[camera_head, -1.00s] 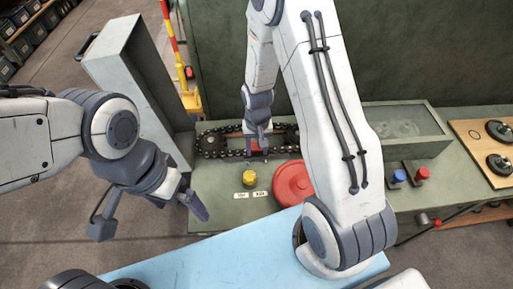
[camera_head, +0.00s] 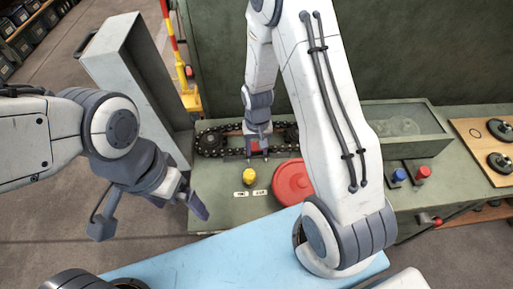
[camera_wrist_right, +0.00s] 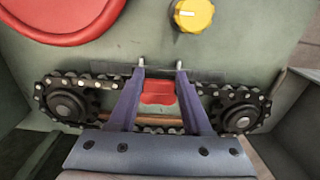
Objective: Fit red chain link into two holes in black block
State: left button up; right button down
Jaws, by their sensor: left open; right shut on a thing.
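My right gripper (camera_wrist_right: 161,68) is shut on the red chain link (camera_wrist_right: 158,92), which shows as a small red piece between its two fingers in the right wrist view. In the head view the same gripper (camera_head: 257,157) points down at the near run of the black chain. The fingers hide part of the link, and its pins cannot be told from the pale fingertips. I cannot clearly pick out the black block or its holes. My left gripper (camera_head: 150,217) is open and empty, apart from the bench at its front left.
The black chain (camera_wrist_right: 85,78) runs around two dark sprockets, the right one (camera_wrist_right: 235,112) clear. A yellow knob (camera_head: 249,176) and a red round disc (camera_head: 292,182) are close by. A tall grey panel (camera_head: 130,75) stands left. Blue and red knobs (camera_head: 424,172) sit at right.

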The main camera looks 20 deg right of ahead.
jog(key=shift+f+b, duration=0.35)
jog(key=shift+f, duration=0.35)
dwell(1.1)
jog(key=shift+c, duration=1.3)
grip_release()
jog(key=shift+o, duration=0.3)
jog(key=shift+o, duration=1)
jog(key=shift+r, duration=0.15)
notch_tip(320, 180, up, 8)
jog(key=p, duration=0.7)
